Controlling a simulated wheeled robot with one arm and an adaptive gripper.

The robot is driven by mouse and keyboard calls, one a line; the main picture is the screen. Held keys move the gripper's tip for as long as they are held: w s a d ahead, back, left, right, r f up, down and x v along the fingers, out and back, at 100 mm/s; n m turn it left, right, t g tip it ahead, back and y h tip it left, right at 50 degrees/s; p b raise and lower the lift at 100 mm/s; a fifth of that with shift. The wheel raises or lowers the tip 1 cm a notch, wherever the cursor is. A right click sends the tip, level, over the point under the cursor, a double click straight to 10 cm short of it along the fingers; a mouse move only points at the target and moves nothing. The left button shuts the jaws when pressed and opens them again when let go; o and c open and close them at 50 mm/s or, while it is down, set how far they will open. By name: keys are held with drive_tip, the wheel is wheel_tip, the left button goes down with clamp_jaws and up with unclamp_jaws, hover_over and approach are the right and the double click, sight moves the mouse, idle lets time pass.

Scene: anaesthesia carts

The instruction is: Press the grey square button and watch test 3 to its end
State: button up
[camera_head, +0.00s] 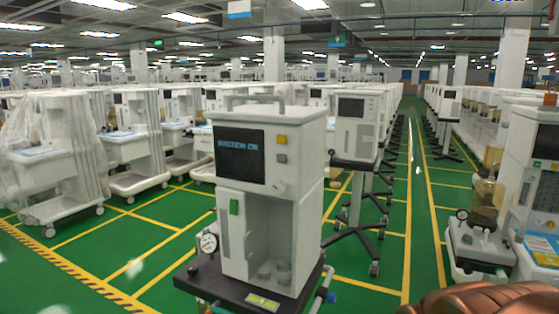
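The grey square button (282,158) is on the front panel of the nearest white cart (262,195), right of its dark screen (240,155). A yellow square button (281,139) sits just above it. The screen shows light blue text that seems to read "SUCTION ON". No test number can be read on it. My gripper's fingers do not show in this view, and nothing visible touches the button.
The cart stands on a black base (250,300) with a round gauge (209,242) at its left. More carts stand close behind, with a wrapped one (60,150) at left. A machine with a jar (485,200) is at right. A green aisle (390,250) lies between.

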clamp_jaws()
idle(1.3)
